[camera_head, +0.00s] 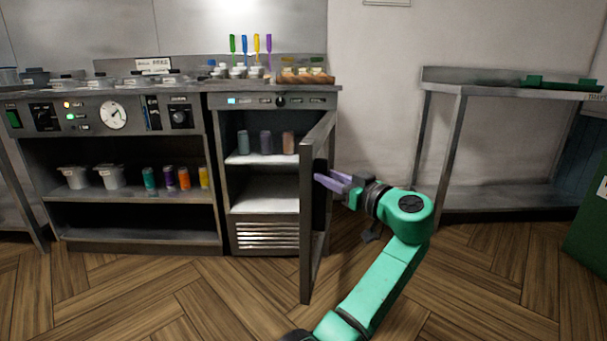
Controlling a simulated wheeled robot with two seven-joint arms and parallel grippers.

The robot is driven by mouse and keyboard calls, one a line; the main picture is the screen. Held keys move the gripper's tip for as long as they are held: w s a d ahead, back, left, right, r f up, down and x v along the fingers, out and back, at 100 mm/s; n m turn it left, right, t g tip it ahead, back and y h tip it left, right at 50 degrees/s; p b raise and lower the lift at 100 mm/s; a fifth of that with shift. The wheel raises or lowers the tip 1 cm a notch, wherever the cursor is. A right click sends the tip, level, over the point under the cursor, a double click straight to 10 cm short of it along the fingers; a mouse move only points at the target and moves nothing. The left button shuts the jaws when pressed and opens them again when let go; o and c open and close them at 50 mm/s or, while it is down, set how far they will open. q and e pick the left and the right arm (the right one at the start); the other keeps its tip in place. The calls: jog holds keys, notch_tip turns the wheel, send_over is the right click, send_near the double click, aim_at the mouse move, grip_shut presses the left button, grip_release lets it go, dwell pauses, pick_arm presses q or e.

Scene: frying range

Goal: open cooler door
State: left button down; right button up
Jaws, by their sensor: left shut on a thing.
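The cooler (270,222) stands in the middle of the view, with its inside showing. Its dark-framed door (307,225) stands wide open, swung out toward me on the right side, and I see it nearly edge-on. My left gripper (329,181), with purple fingers on a green arm, is at the door's right side and is shut on the door. The exact part between the fingers is too small to tell. My right gripper is not in view.
Three cans (266,142) stand on the cooler's upper shelf. Left of it is a counter unit (130,226) with tubs and bottles. A steel table (490,88) stands at the right. The wooden floor (190,295) in front is clear.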

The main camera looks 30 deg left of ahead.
pick_arm(q)
jog(key=w+d, duration=0.1)
jog(key=w+d+r+t, duration=0.1)
jog(key=shift+w+d+m, duration=0.15)
jog(key=shift+d+m, duration=0.15)
jog(key=shift+a, duration=0.1)
jog(key=c, duration=0.8)
grip_release()
jog(key=shift+w+f, duration=0.1)
jog(key=shift+o, duration=0.2)
jog(key=shift+w+a+f, duration=0.1)
jog(key=shift+a+f, duration=0.05)
jog(key=shift+c, duration=0.2)
